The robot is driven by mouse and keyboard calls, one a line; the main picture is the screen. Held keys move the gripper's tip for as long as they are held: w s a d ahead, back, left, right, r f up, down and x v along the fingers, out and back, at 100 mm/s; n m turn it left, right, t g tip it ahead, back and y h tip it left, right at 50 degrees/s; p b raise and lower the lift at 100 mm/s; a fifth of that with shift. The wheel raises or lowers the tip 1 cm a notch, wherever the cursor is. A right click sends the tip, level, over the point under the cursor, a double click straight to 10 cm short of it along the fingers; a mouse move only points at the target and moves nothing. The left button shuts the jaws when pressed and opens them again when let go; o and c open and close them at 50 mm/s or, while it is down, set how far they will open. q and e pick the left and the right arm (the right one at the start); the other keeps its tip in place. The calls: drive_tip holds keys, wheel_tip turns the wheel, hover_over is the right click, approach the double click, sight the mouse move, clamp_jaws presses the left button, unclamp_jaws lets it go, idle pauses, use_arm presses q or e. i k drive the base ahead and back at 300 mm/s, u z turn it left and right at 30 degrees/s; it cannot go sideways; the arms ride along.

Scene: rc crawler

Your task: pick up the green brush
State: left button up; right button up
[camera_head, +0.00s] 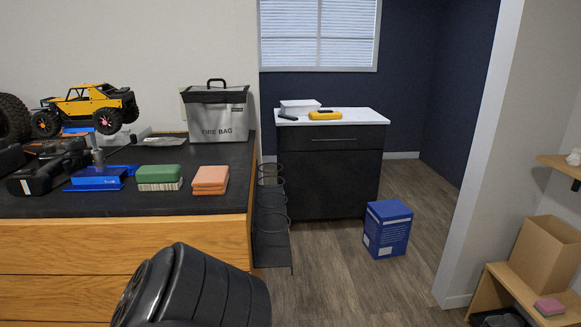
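The green brush (160,174) lies on the black top of the wooden counter (215,155), near its front edge. It has a green block back above a pale bristle underside. It sits between a blue metal stand on its left and a pink-orange block on its right, apart from the block. Neither of my grippers is in view. A black rounded link of mine rises from the bottom edge in front of the counter, below the brush.
A pink-orange block (210,179), blue stand (98,179), yellow crawler (92,105) and grey fire bag (218,115) stand on the counter. A wire rack (271,205) hangs by its right end. A blue box (387,229) stands on otherwise open floor.

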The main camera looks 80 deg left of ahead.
sight(151, 177)
drive_tip(key=i, duration=0.8)
drive_tip(key=u, duration=2.85)
